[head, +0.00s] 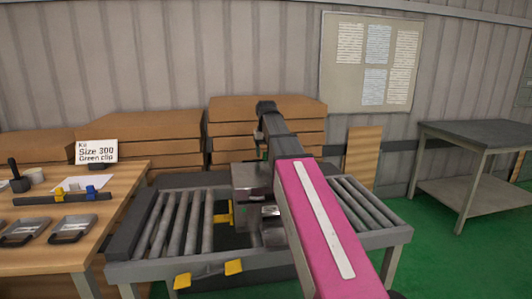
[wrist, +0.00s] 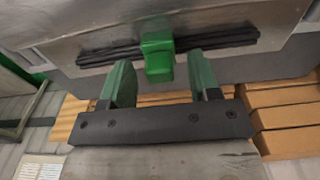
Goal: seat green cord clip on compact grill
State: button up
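The green cord clip (wrist: 158,56) sits across a dark cord or bar on the metal face of the compact grill (wrist: 100,65) in the wrist view. My gripper (wrist: 160,78) is open, with its two green fingers on either side of the clip's lower end. A gap shows on both sides of the clip; I cannot tell how deep it lies between the fingertips. In the head view the grill (head: 250,181) is a grey metal unit on the roller conveyor, partly hidden by my pink arm. The gripper is mostly hidden there.
The conveyor (head: 170,225) has yellow brackets (head: 233,267) at its front. The wooden table (head: 120,190) at left holds a rail (head: 35,199) with yellow and blue clips, metal trays and a sign (head: 97,152) reading "Kit Size 300 Green clip". Cardboard boxes (head: 150,125) stand behind.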

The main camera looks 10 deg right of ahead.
jog(key=shift+r, duration=0.1)
notch_tip(320, 180, up, 11)
jog(key=shift+s+f, duration=0.2)
dwell(0.5)
